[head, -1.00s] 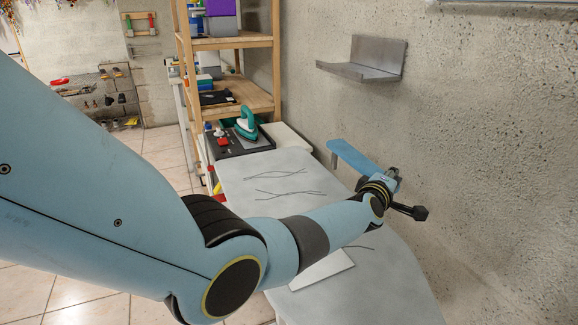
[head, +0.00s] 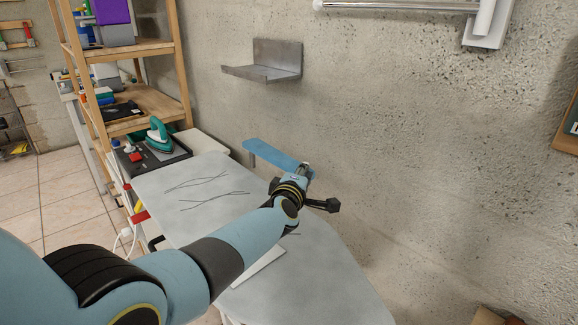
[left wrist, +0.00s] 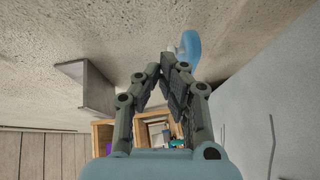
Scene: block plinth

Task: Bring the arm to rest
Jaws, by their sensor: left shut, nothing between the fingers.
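My left arm comes in from the lower left in the head view and reaches over the pale ironing board (head: 342,284). My left gripper (head: 305,172) is small and seen mostly from behind, near the right end of a blue narrow board (head: 270,154) by the wall. In the left wrist view the gripper (left wrist: 167,64) is shut with nothing between its fingers, its tips just below the blue board (left wrist: 190,44) in the picture. I cannot tell whether they touch it. My right gripper is not in view.
A grey metal wall shelf (head: 265,73) is above the blue board. A teal iron (head: 159,136) stands on a dark tray at the far end. A wooden rack (head: 150,104) stands behind. A white flat piece (head: 262,262) lies under my forearm.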

